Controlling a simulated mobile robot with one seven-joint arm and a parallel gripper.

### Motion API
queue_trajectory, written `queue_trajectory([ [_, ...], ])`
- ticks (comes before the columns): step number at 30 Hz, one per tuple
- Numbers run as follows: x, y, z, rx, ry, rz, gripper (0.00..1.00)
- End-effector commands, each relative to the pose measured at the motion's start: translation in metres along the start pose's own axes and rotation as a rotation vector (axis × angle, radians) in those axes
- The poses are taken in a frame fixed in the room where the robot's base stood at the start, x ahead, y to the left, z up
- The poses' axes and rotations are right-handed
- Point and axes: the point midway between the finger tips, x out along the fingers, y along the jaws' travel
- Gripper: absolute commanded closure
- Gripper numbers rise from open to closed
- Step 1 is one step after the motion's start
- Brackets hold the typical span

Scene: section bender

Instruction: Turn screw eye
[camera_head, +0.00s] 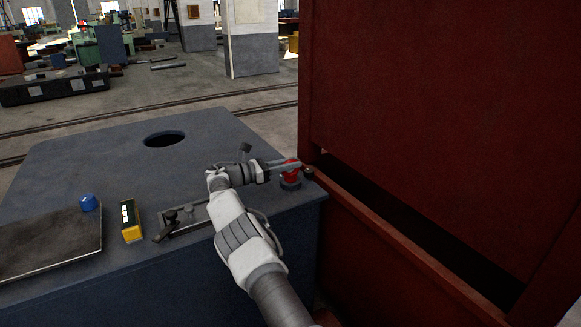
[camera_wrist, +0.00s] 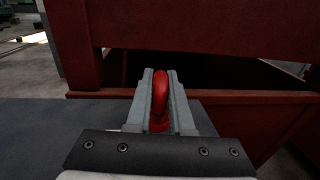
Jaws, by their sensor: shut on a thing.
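The screw eye is the red ring-shaped piece (camera_head: 291,170) on a dark round base (camera_head: 290,183), near the right edge of the blue-grey bench top. My gripper (camera_head: 287,167) reaches it from the left. In the wrist view the red screw eye (camera_wrist: 160,95) stands upright between the two grey fingers of my gripper (camera_wrist: 160,90). The fingers are shut on it from both sides. Its lower part is partly hidden by the fingers and the gripper body.
A large dark red machine body (camera_head: 440,90) with a ledge stands close on the right. The bench's back left is clear.

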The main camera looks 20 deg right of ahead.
Motion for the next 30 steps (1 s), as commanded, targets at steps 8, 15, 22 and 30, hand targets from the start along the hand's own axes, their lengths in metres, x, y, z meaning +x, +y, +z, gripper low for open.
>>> queue_trajectory([
  [8, 0.0, 0.0003, 0.0012, 0.001, -0.003, -0.015, 1.0],
  [15, -0.0002, 0.0004, 0.0019, 0.001, -0.003, -0.017, 1.0],
  [22, -0.0001, 0.0004, 0.0021, 0.002, -0.003, -0.017, 1.0],
  [30, 0.0, 0.0003, 0.0012, 0.001, -0.002, -0.017, 0.5],
])
